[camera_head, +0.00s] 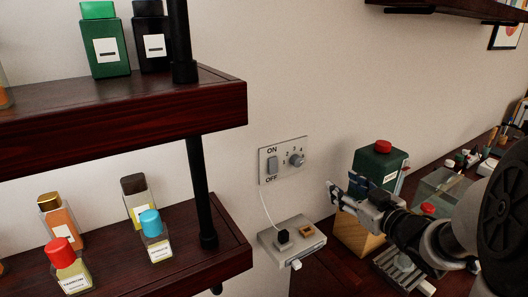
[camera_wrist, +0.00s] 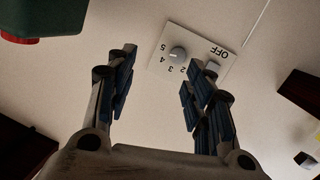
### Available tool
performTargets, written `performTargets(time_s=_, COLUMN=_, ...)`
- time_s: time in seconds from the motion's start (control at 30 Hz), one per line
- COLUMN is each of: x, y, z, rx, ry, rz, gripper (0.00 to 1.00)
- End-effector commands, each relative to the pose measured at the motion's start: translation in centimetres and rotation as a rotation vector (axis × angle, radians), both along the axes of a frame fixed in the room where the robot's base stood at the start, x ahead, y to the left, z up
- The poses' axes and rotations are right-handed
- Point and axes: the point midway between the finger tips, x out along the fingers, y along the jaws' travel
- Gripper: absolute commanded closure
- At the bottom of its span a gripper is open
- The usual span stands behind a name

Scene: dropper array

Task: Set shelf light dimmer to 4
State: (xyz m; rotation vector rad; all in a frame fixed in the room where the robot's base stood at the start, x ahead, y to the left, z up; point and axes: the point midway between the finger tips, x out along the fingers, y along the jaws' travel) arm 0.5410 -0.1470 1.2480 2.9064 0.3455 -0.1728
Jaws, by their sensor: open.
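A grey wall panel (camera_head: 284,150) carries a rocker switch (camera_head: 271,165) marked ON and OFF at its left and a round dimmer knob (camera_head: 297,160) with numbers at its right. The pointer setting is too small to read. In the wrist view the panel (camera_wrist: 193,42) is upside down, with the knob (camera_wrist: 178,54) between the fingers' directions and the switch (camera_wrist: 211,69) beyond the right finger's tip. My gripper (camera_head: 335,192) is open and empty, below and right of the knob, apart from the panel. The fingers also show in the wrist view (camera_wrist: 162,62).
A green bottle with a red cap (camera_head: 376,163) stands on a wooden block (camera_head: 357,237) close behind my gripper. A power box (camera_head: 292,240) with a white cord sits below the panel. Dark shelves (camera_head: 225,100) with bottles stand at the left. The wall right of the panel is bare.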

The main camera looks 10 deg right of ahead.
Motion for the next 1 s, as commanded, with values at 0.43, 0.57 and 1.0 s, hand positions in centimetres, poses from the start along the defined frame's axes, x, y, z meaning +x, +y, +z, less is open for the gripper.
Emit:
performTargets(time_s=0.43, x=-0.4, y=1.4, z=-1.1, rx=0.146, ry=-0.101, rz=0.188, gripper=0.52)
performTargets(time_s=0.57, x=1.8, y=2.5, z=-1.1, rx=0.144, ry=-0.1, rz=0.189, gripper=0.52)
performTargets(time_s=1.0, x=10.5, y=6.2, z=-1.2, rx=0.144, ry=-0.1, rz=0.186, gripper=0.52)
